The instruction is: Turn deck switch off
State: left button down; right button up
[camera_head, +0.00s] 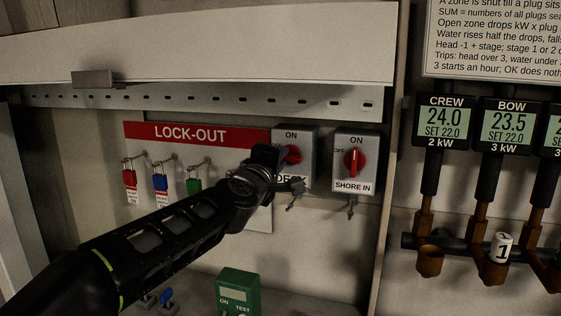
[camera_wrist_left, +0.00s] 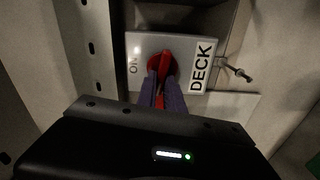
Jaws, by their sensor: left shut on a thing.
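The deck switch (camera_head: 307,143) is a grey box with a red rotary knob, ON printed at its top and a DECK label below, partly covered by my gripper. My left gripper (camera_head: 288,155) is at the knob from the front left. In the left wrist view, its two dark fingers (camera_wrist_left: 166,92) are shut on the red knob (camera_wrist_left: 166,63). The handle there lies roughly crosswise to the line from ON to DECK, slightly tilted. Any OFF mark on this switch is hidden. My right gripper is not in view.
The shore-in switch (camera_head: 365,142) sits close to the right, its red handle upright. A lock-out board (camera_head: 220,134) with red, blue and green padlocks hangs to the left. A green tester (camera_head: 238,292) stands below. Crew (camera_head: 441,122) and bow (camera_head: 509,127) displays are at right.

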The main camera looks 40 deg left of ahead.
pick_arm(q)
jog(key=shift+f+n, duration=0.1)
jog(key=shift+n, duration=0.8)
jog(key=c, duration=1.5)
grip_release()
jog(key=shift+o, duration=0.2)
jog(key=shift+s, duration=0.1)
jog(key=v, duration=0.7)
jog(key=shift+s, duration=0.3)
jog(key=shift+d, duration=0.1)
